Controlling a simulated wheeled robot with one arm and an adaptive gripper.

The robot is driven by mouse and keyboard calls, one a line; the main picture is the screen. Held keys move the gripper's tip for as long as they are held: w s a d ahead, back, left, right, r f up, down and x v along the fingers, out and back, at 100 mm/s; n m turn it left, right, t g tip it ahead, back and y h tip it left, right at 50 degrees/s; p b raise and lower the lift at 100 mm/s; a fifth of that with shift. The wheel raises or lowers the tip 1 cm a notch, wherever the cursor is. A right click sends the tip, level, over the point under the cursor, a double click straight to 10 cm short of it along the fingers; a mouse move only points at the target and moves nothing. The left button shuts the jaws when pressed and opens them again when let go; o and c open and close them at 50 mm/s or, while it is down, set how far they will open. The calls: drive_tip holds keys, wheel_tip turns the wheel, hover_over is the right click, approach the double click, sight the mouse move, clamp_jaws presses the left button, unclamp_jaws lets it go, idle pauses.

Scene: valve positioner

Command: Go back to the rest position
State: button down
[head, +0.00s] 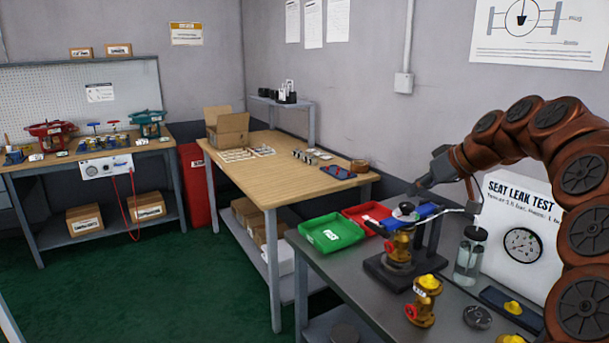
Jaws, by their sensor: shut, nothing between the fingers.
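My gripper (428,186) is at the end of my copper-coloured arm, which reaches in from the right. It is above the dark bench, just over and beside the test stand (380,270). The fingers look shut and small, with nothing visible between them. On the stand, a brass valve (398,246) with a red part sits under a blue clamp (422,213). I cannot tell whether the gripper touches the clamp or is only in front of it.
A green tray (318,243) and a red tray (352,211) lie left of the stand. A second brass valve (425,305), a glass jar (468,258) and the seat leak test panel (520,205) stand on the bench. A wooden table (275,190) is behind. Green floor is free at left.

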drive_tip(key=s+a+f+g+h+p, duration=0.1)
drive_tip(key=s+a+g+p, duration=0.1)
drive_tip(key=s+a, duration=0.55)
drive_tip(key=s+a+f+g+p, duration=0.2)
drive_tip(key=s+a+g+p, duration=0.1)
drive_tip(key=s+a, duration=0.5)
drive_tip(key=s+d+f+m+g+h+p, duration=0.1)
drive_tip(key=s+f, duration=0.2)
drive_tip(key=s, duration=0.6)
drive_tip(key=s+d+f+m+g+h+p, duration=0.1)
drive_tip(key=s+f+m+h+p, duration=0.1)
drive_tip(key=s, duration=0.8)
drive_tip(key=s+d+f+m+g+h+p, duration=0.1)
drive_tip(key=s+f, duration=0.4)
drive_tip(key=s, duration=0.5)
drive_tip(key=shift+d+m+g+p, duration=0.2)
drive_tip(key=shift+m+g+p, duration=0.15)
drive_tip(key=shift+g, duration=0.25)
